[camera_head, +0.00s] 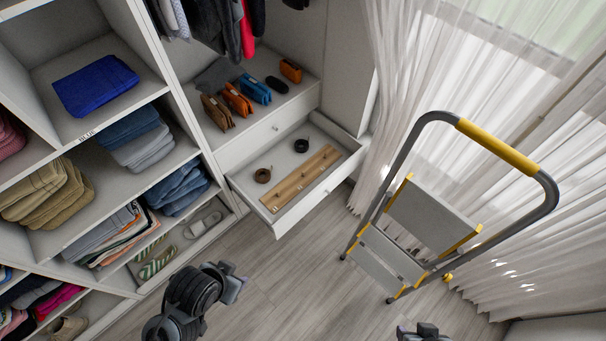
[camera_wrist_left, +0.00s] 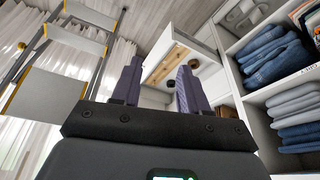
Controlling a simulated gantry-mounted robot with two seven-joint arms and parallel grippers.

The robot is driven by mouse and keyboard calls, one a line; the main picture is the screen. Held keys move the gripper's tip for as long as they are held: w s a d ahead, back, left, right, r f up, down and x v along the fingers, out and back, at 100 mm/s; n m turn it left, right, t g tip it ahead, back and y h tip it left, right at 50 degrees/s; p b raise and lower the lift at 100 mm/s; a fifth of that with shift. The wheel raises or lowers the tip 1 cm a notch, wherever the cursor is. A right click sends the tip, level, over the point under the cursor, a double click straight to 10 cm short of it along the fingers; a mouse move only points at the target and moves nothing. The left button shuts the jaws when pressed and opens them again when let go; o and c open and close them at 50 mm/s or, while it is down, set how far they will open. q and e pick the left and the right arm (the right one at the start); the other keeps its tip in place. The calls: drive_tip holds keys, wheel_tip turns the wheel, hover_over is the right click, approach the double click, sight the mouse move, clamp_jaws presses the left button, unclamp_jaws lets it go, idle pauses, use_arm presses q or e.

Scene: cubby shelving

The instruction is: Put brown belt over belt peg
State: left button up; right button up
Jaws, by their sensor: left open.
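The brown belt (camera_head: 263,175) lies coiled in the open drawer, at its left side. A wooden strip with pegs (camera_head: 305,180) lies along the front part of the drawer, to the right of the brown belt. The strip also shows in the left wrist view (camera_wrist_left: 168,62), beyond my fingers, with a dark brown coil (camera_wrist_left: 196,64) beside it. My left gripper (camera_head: 238,281) is open and empty, in front of and below the drawer. Its two fingers show apart in the wrist view (camera_wrist_left: 157,78). My right gripper (camera_head: 425,332) is only partly in view at the bottom edge; its jaws are unclear.
A black coiled belt (camera_head: 301,146) lies farther back in the white drawer (camera_head: 284,216). Above it is a shelf with several coloured pouches (camera_head: 238,99). Cubbies of folded clothes (camera_head: 172,188) stand to the left. A step ladder (camera_head: 420,220) stands to the right; floor between is clear.

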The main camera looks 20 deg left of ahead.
use_arm(q)
drive_tip(key=shift+a+f, duration=0.1)
idle(0.3)
drive_tip(key=o, duration=1.1)
drive_tip(key=shift+c, duration=0.2)
